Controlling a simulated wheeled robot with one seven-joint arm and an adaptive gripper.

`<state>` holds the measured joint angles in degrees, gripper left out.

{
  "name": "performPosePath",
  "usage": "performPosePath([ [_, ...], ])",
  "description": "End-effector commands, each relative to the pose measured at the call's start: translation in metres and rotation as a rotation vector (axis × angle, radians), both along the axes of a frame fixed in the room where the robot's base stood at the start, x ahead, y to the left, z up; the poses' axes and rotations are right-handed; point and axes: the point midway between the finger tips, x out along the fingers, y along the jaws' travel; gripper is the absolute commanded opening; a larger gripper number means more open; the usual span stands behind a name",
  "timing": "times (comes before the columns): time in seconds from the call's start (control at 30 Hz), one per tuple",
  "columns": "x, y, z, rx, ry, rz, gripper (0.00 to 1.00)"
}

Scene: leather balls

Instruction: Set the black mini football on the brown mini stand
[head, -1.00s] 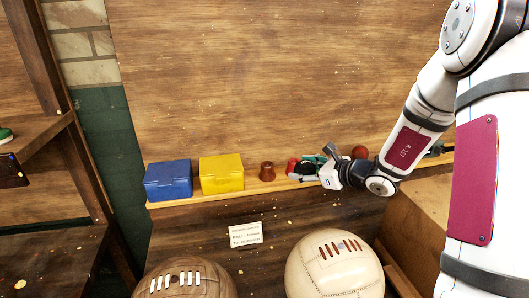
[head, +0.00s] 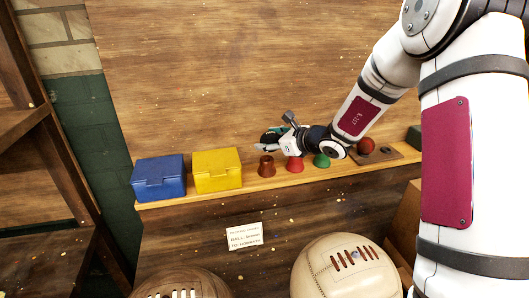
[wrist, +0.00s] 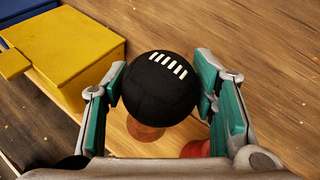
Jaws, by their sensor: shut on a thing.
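My gripper (head: 273,138) is shut on the black mini football (wrist: 160,88), a dark ball with white laces, gripped between the two green-padded fingers. In the head view the ball is mostly hidden by the gripper. The brown mini stand (head: 266,169) stands upright on the wooden shelf, and the gripper is above it. In the wrist view the brown stand (wrist: 145,131) shows partly behind and below the ball. I cannot tell the gap between ball and stand exactly, but they look apart.
A red stand (head: 295,165) and a green stand (head: 321,160) are to the right of the brown one. A yellow box (head: 217,171) and a blue box (head: 159,177) are to the left. A red ball (head: 366,145) sits on a brown holed board (head: 388,153) further right.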

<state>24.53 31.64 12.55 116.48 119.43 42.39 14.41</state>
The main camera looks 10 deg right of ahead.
Motion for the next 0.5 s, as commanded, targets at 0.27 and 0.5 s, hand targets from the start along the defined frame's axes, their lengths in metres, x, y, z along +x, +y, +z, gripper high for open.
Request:
performPosePath([
  [0.27,0.017,0.007,-0.007,0.001,0.001,-0.002,0.21],
  [0.5,0.017,0.007,-0.036,0.002,0.001,-0.001,0.21],
])
